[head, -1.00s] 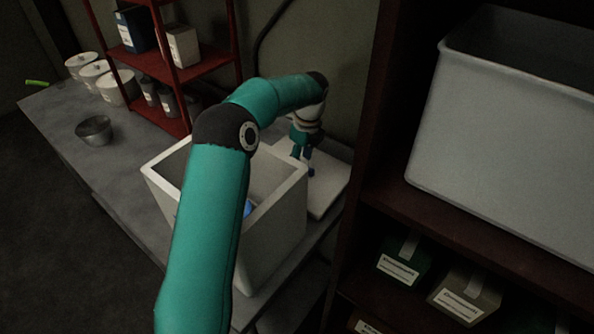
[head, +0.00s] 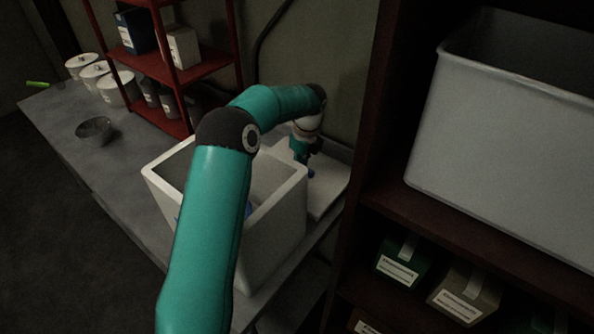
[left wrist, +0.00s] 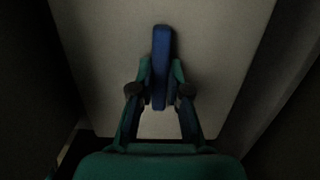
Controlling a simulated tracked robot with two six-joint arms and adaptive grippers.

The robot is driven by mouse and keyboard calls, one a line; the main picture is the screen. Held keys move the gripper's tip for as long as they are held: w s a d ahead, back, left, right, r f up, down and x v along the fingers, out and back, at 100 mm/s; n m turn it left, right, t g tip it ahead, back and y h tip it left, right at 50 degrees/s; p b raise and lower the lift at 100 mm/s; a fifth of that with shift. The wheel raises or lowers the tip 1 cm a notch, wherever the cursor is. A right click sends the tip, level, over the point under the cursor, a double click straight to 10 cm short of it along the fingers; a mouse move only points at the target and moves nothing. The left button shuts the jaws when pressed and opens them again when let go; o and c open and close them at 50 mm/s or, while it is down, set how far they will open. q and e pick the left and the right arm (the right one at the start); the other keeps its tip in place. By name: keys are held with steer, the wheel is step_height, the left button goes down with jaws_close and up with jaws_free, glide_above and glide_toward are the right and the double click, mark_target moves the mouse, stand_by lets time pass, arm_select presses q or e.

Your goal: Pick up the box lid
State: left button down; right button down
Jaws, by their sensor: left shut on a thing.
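The box lid (head: 328,196) is a flat, pale panel behind the white box, on the grey table. It fills the middle of the left wrist view (left wrist: 220,60), with a blue bar handle (left wrist: 162,50) on it. My left gripper (head: 309,170) is over the lid, and its fingers are shut on the blue handle, one on each side, in the left wrist view (left wrist: 161,90). The open white box (head: 270,240) stands in front of the lid, partly hidden by my left arm; something blue shows inside. My right gripper is in no view.
A metal bowl (head: 94,130) and several white pots (head: 115,88) are on the table (head: 110,170) at left. A dark shelf unit with a large grey bin (head: 500,150) is close on the right.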

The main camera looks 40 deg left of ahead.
arm_select(q)
steer(key=shift+r, duration=0.5)
step_height(320, 180, up, 27)
steer(key=p, duration=0.9)
steer(key=shift+p, duration=0.3)
steer(key=shift+w, duration=0.1)
steer(key=shift+f, duration=0.2)
